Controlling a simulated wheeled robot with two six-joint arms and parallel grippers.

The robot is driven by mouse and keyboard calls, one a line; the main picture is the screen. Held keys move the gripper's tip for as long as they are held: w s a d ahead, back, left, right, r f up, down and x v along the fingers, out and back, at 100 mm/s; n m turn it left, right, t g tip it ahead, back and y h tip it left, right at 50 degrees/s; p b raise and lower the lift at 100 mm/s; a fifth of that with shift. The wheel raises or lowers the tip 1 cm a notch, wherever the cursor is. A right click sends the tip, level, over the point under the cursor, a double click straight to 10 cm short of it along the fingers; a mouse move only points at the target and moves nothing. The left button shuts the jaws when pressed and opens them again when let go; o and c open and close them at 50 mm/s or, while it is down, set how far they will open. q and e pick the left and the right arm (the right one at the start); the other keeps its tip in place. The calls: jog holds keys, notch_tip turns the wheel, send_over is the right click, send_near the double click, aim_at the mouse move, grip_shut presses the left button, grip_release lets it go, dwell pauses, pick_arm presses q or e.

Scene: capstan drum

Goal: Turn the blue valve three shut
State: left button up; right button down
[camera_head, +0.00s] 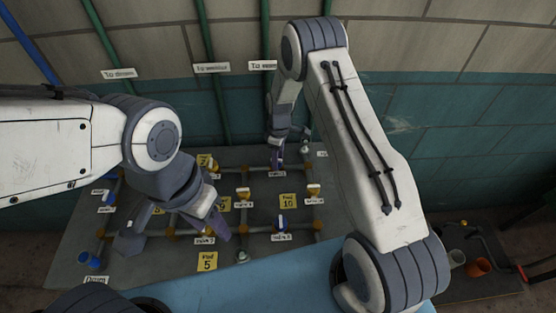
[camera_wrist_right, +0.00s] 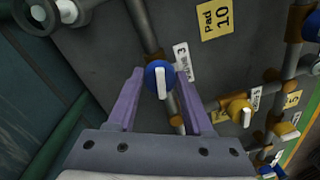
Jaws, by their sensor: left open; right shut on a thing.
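Blue valve three (camera_wrist_right: 152,72) is a round blue knob with a white bar handle, beside a label reading 3 in the right wrist view. Its bar looks roughly in line with the pipe it sits on. My right gripper (camera_wrist_right: 159,84) has its two purple fingers on either side of the knob and is shut on it. In the head view my right gripper (camera_head: 277,158) reaches down at the back of the board and mostly hides this valve. My left gripper (camera_head: 173,242) is open and empty, with fingers spread above the front left of the board.
The grey board (camera_head: 150,270) carries pipes, yellow valves and other blue valves, one near the pad 10 label (camera_head: 288,202). A yellow valve (camera_wrist_right: 238,108) sits right of valve three. A blue cup-like part (camera_head: 89,260) is at the left. A tiled wall stands behind.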

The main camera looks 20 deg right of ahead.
aim_at(280, 160)
jog(key=m+b, duration=0.2)
jog(key=m, duration=0.1)
jog(key=shift+f+m, duration=0.1)
jog(key=shift+m, duration=0.3)
jog(key=m+b, duration=0.1)
jog(key=m, duration=0.2)
jog(key=shift+s, duration=0.15)
jog(key=m+b, duration=0.1)
jog(key=m, duration=0.3)
jog(key=shift+a+t, duration=0.1)
jog(key=shift+t, duration=0.2)
jog(key=shift+a+m+b, duration=0.1)
jog(key=shift+m+b, duration=0.2)
jog(key=shift+m, duration=2)
jog(key=shift+y, duration=0.3)
jog(key=shift+c, duration=1.5)
grip_release()
jog(key=shift+r, duration=0.2)
notch_tip(280, 160, up, 10)
jog(key=b, duration=0.2)
jog(key=shift+s+d+r, duration=0.15)
jog(key=shift+s+d, duration=0.05)
jog(key=shift+d, duration=0.2)
